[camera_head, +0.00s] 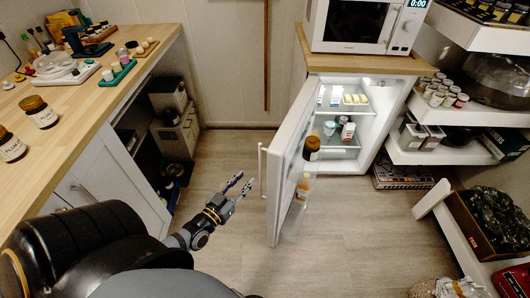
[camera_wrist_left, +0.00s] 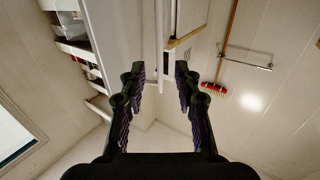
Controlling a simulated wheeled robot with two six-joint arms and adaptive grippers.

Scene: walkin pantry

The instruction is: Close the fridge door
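The fridge (camera_head: 349,119) stands under a wooden counter, and its white door (camera_head: 287,172) is swung wide open toward me. The door's inner shelves hold a brown jar (camera_head: 311,148) and a bottle (camera_head: 302,188). A slim white upright handle (camera_head: 262,170) is on the door's outer face. My left gripper (camera_head: 241,185) is open and empty, just left of the handle and apart from it. In the left wrist view the open fingers (camera_wrist_left: 160,80) point forward, with a thin pale upright bar, likely the handle, showing between them. My right gripper is in neither view.
A microwave (camera_head: 357,25) sits above the fridge. A wooden counter (camera_head: 95,95) with jars lines the left, and loaded shelves (camera_head: 445,157) line the right. The floor (camera_head: 350,235) before the fridge is clear. A red broom (camera_wrist_left: 213,88) shows in the wrist view.

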